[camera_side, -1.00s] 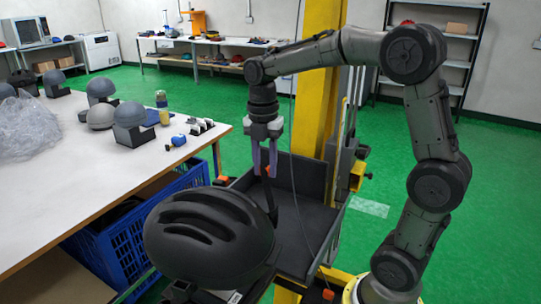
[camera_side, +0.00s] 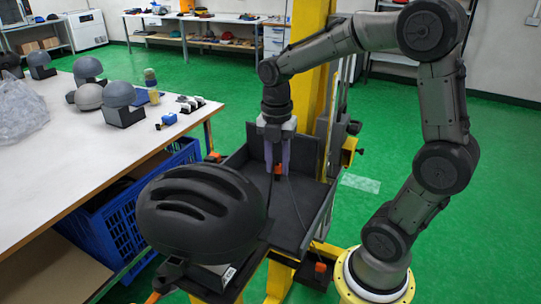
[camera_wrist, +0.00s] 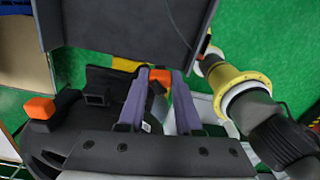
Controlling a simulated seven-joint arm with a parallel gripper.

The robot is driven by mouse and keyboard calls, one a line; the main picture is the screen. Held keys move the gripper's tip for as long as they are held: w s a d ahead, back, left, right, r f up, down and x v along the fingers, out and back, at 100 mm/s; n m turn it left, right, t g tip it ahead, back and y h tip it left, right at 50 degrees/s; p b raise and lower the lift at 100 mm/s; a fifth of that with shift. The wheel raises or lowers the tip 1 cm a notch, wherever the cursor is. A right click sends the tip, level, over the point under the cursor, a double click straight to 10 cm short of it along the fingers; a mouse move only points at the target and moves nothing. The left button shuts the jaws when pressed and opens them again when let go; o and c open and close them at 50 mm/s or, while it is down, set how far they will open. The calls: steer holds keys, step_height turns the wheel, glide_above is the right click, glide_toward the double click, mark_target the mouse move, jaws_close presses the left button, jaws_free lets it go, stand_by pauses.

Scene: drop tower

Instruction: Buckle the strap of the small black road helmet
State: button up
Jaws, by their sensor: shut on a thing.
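The black road helmet (camera_side: 200,212), with long vents in its shell, sits on a stand at the front. My gripper (camera_side: 277,170) is behind and to the right of it, above the dark tray, fingers pointing down. Its purple fingers are shut on a small orange strap end, which also shows between the fingertips in the wrist view (camera_wrist: 157,86). A thin dark strap (camera_side: 268,195) hangs from it toward the helmet's right side. In the wrist view a black block with an opening (camera_wrist: 97,95) lies left of the fingers; I cannot tell whether it is the other buckle half.
The dark tray (camera_side: 312,215) has raised walls close around my gripper. A yellow column (camera_side: 310,70) rises behind it. A white table (camera_side: 60,200) with grey headforms (camera_side: 120,95) stands at left, with a blue crate (camera_side: 110,235) below. An orange block (camera_wrist: 40,107) shows left in the wrist view.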

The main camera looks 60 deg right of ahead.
steer(key=shift+s+f, duration=1.75)
steer(key=shift+s, duration=0.45)
steer(key=shift+s+a+f, duration=0.55)
steer(key=shift+s+a, duration=1.5)
steer(key=shift+a, duration=3)
steer(key=shift+s+a+f, duration=0.55)
steer(key=shift+s+a, duration=1.45)
steer(key=shift+a, duration=3.05)
steer(key=shift+w+a+r, duration=1.25)
steer(key=shift+w+a, duration=0.15)
steer(key=shift+a, duration=5.05)
steer(key=shift+w+d+r, duration=0.25)
steer(key=shift+w+r, duration=1.15)
steer(key=shift+w, duration=0.9)
steer(key=shift+w+d+r, duration=0.3)
steer(key=shift+w+r, duration=1.1)
steer(key=shift+w, duration=0.9)
steer(key=shift+w+d+r, duration=0.25)
steer(key=shift+w+r, duration=1.15)
steer(key=shift+w, duration=0.9)
